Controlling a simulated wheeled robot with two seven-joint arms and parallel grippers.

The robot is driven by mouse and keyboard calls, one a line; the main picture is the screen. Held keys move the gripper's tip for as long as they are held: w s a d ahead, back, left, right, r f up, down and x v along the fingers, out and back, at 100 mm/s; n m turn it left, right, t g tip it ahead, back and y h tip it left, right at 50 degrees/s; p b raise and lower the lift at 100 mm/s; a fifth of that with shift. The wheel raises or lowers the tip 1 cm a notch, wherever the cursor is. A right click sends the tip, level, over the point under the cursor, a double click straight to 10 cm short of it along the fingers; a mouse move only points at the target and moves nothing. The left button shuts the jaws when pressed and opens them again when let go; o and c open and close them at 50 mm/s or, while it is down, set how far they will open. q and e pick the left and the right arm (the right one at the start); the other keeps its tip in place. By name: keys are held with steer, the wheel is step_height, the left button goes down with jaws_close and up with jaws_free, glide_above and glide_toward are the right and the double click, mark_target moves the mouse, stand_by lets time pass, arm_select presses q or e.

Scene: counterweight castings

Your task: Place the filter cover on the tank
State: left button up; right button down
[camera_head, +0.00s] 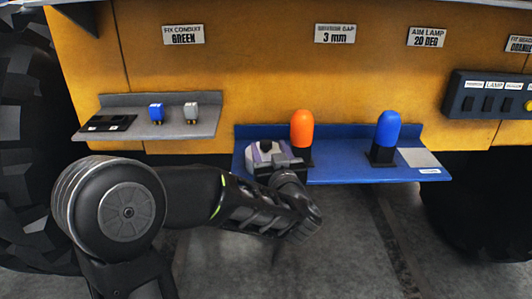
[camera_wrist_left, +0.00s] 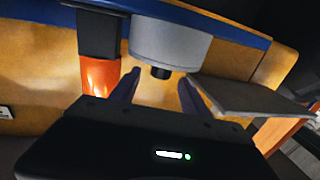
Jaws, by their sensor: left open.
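My left gripper (camera_head: 266,156) is over the left end of the blue shelf, and its fingers (camera_wrist_left: 158,92) are open. In the wrist view, which is upside down, a light grey cylinder (camera_wrist_left: 170,42) with a short black knob stands on the blue shelf. The knob lies between the fingertips in the picture; I cannot tell if they touch it. In the head view the gripper mostly hides this cylinder. An orange domed piece (camera_head: 302,128) and a blue domed piece (camera_head: 388,128) stand on black bases. No part is labelled as filter cover or tank. My right gripper is not in view.
The blue shelf (camera_head: 345,172) has a pale grey pad (camera_head: 419,158) at its right end. A grey shelf (camera_head: 185,129) at left holds small blue (camera_head: 156,113) and grey (camera_head: 190,112) pieces. A yellow panel (camera_head: 260,70) rises behind. A black switch box (camera_head: 488,97) sticks out at right.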

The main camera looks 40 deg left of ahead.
mark_target(267, 145)
arm_select(q)
steer(key=p+x, duration=0.1)
steer(key=x, duration=0.3)
steer(key=shift+c, duration=0.2)
stand_by(0.3)
jaws_close()
stand_by(0.4)
